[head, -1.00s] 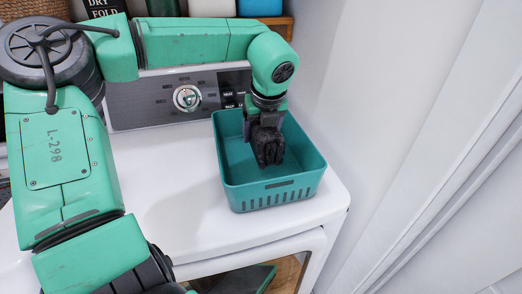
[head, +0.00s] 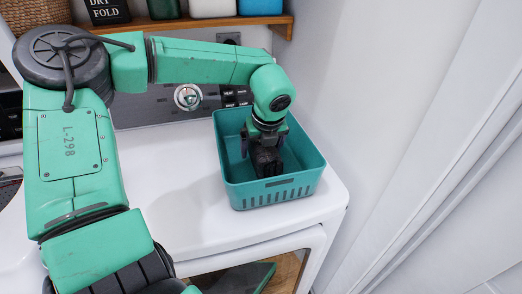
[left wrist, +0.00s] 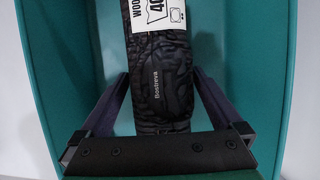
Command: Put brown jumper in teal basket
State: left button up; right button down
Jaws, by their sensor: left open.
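The teal basket (head: 278,193) stands on the white machine top, and its walls also show in the left wrist view (left wrist: 292,60). The jumper (head: 266,163) is a dark, nearly black-brown folded bundle inside the basket. In the left wrist view the jumper (left wrist: 160,85) has a ribbed pattern, the word "Bostreva" and a white care tag. My left gripper (head: 265,146) reaches down into the basket from above. Its fingers are spread on either side of the jumper, with gaps showing. The jumper's underside is hidden. My right gripper is not in view.
The white machine (head: 185,215) has a control panel with a knob (head: 188,97) behind the basket. A wooden shelf (head: 205,24) with containers and a wicker basket (head: 35,8) is above. A white wall stands close on the right. The machine top left of the basket is clear.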

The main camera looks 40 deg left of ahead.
pick_arm(q)
jog(key=b+v, duration=0.1)
jog(key=v, duration=1)
